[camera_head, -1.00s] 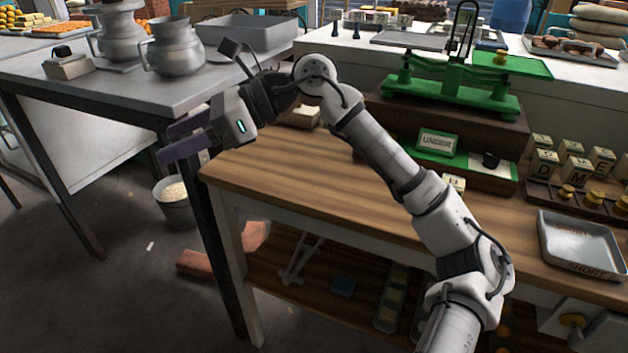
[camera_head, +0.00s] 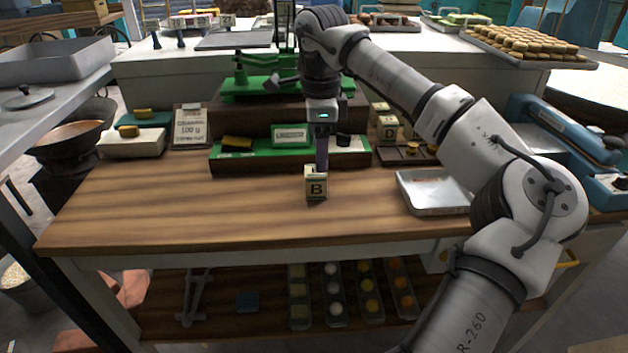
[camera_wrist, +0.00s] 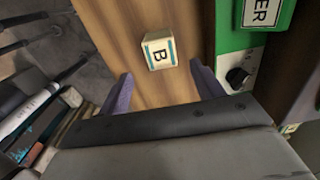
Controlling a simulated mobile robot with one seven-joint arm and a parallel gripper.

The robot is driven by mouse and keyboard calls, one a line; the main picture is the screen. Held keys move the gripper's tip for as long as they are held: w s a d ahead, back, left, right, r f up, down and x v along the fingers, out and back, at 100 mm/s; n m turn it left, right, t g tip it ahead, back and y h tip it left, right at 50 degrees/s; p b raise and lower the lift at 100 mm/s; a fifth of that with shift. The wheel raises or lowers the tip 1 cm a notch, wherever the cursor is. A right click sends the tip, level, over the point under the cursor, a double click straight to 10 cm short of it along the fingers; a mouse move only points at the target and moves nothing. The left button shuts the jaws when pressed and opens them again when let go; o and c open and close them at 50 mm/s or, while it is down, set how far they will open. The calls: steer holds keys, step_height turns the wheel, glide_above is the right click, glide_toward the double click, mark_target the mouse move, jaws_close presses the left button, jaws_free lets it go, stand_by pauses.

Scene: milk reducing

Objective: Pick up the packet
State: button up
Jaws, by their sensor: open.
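A small cream packet marked "B" (camera_head: 316,186) stands on the wooden bench (camera_head: 180,205), near the middle of its top. In the wrist view the packet (camera_wrist: 158,50) shows its lettered face and blue edge stripes, ahead of the gap between the fingers. My gripper (camera_head: 321,163) points down just above and behind the packet in the head view. In the wrist view my gripper (camera_wrist: 163,82) is open, with its two purple fingers apart and nothing between them. Whether a finger touches the packet cannot be told.
A green tiered stand (camera_head: 350,155) with a scale is close behind the packet. A metal tray (camera_head: 432,208) lies to the right, and blocks marked with letters (camera_head: 388,130) stand behind it. A price card (camera_head: 191,128) stands at the back left. The bench's front left is clear.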

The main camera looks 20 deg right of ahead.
mark_target(316, 180)
steer(key=f, duration=0.2)
steer(key=f+p, duration=0.1)
steer(key=f, duration=0.5)
steer(key=shift+w+a+f+p, duration=0.2)
steer(key=shift+a+f+p, duration=0.05)
steer(key=shift+a+p, duration=0.1)
steer(key=c, duration=1.1)
